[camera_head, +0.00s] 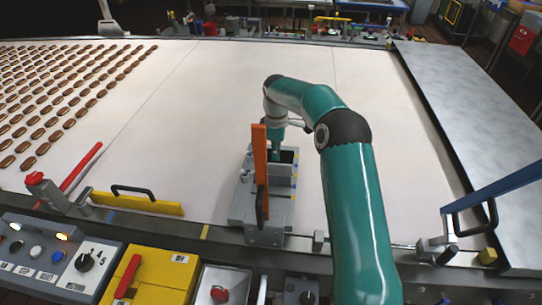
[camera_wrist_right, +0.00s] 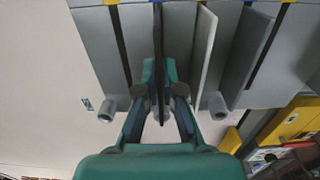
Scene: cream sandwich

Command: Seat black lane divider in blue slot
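My right arm reaches in from the lower right in the head view, and its gripper (camera_head: 277,145) points down at a grey slotted rack (camera_head: 243,205). In the right wrist view, the gripper (camera_wrist_right: 160,72) has a finger on each side of a thin dark upright plate (camera_wrist_right: 159,40), which looks like the black lane divider. Whether the fingers press on it is unclear. In the head view the orange divider and the gripper hide this plate. A small blue mark (camera_head: 110,217) shows on the belt's front edge. My left gripper is out of view.
An orange divider (camera_head: 260,155) stands upright at the rack. Yellow (camera_head: 135,203) and red (camera_head: 80,167) dividers are at the left, a blue divider (camera_head: 495,188) at the right. Eclair-like pastries (camera_head: 60,85) fill the belt's left; its middle (camera_head: 215,95) is bare.

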